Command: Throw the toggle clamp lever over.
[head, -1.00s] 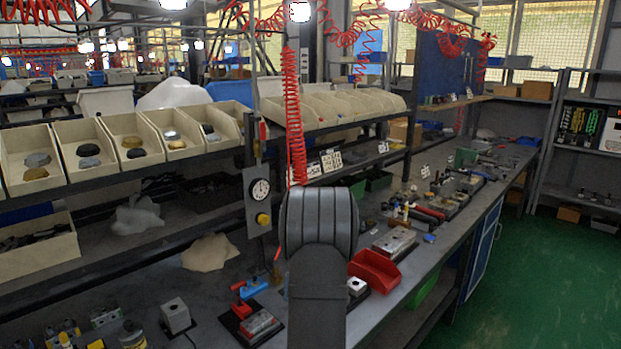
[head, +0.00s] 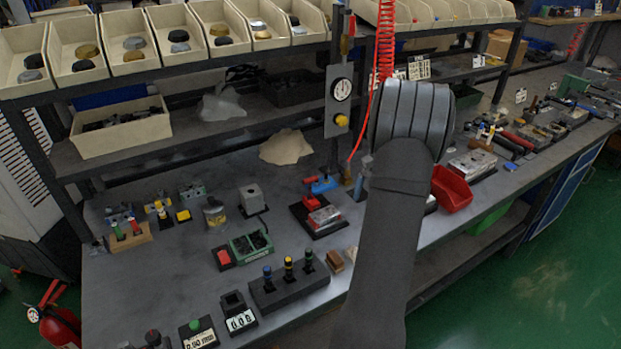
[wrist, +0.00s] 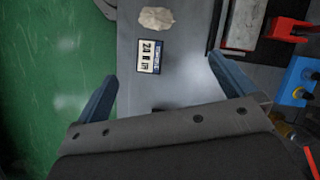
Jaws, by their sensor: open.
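In the head view, a black-based fixture (head: 320,219) with a red part and a grey block lies on the bench, left of my arm. Behind it is a small blue piece (head: 322,184) with a red handle-like end. I cannot tell for sure which is the toggle clamp. In the wrist view, a red bracket (wrist: 285,28) on a dark plate is at the upper right, and a blue block (wrist: 297,82) with yellow is below it. My gripper (wrist: 161,70) is open and empty, its blue-grey fingers apart above the bench. My arm hides it in the head view.
A printed label (wrist: 149,56) and a pale lump (wrist: 156,18) lie beyond my fingers. A red bin (head: 452,188) stands right of my arm. A gauge panel (head: 340,97) stands behind. A block with several knobs (head: 290,285) is at the front.

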